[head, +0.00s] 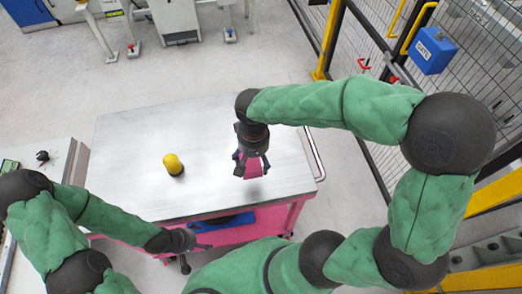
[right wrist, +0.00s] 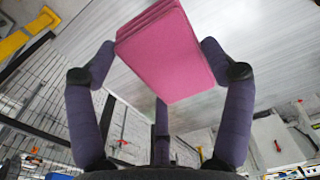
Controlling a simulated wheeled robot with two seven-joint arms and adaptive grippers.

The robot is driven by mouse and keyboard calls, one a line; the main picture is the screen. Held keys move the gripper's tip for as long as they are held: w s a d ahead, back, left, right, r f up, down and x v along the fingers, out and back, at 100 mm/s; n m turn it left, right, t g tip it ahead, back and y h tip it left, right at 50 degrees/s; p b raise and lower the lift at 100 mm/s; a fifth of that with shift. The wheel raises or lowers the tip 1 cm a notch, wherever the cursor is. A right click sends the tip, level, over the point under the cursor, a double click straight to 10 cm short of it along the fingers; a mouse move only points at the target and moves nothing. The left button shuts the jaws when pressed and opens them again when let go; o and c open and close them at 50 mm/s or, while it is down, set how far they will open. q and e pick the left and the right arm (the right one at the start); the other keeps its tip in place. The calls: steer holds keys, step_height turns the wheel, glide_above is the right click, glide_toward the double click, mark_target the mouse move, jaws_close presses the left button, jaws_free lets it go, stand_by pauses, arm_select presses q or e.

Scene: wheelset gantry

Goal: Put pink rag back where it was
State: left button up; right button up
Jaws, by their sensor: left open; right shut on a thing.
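The pink rag (right wrist: 168,58) is a folded, layered square between the fingers of my right gripper (right wrist: 165,62) in the right wrist view. In the head view the rag (head: 253,168) shows below my right gripper (head: 251,167), over the right part of the metal table top (head: 125,135). The gripper is shut on the rag. I cannot tell exactly how high the rag is above the table. My left gripper (head: 192,250) is open and empty, low at the table's front edge.
A yellow, dark-based object (head: 173,164) stands on the table left of my right gripper. The table has a pink lower frame (head: 293,214) and a rail (head: 313,155) on its right end. A mesh fence with a blue box (head: 432,50) stands right. Much of the table top is bare.

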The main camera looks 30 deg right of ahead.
steer(key=w+d+f, duration=0.1)
steer(key=w+f, duration=0.1)
steer(key=w+d+f+b, duration=0.1)
steer(key=w+d+f, duration=0.1)
steer(key=w+d+f+b, duration=0.1)
steer(key=w+d+f, duration=0.1)
steer(key=w+f, duration=0.1)
steer(key=shift+w, duration=0.1)
steer(key=shift+w+d+f+b, duration=0.1)
steer(key=shift+d+f+b, duration=0.05)
steer(key=shift+f+b, duration=0.2)
steer(key=shift+w+f+b, duration=0.2)
steer(key=shift+f+b, duration=0.2)
steer(key=shift+f, duration=1.2)
steer(key=shift+f, duration=0.1)
steer(key=shift+f, duration=0.1)
steer(key=o, duration=1)
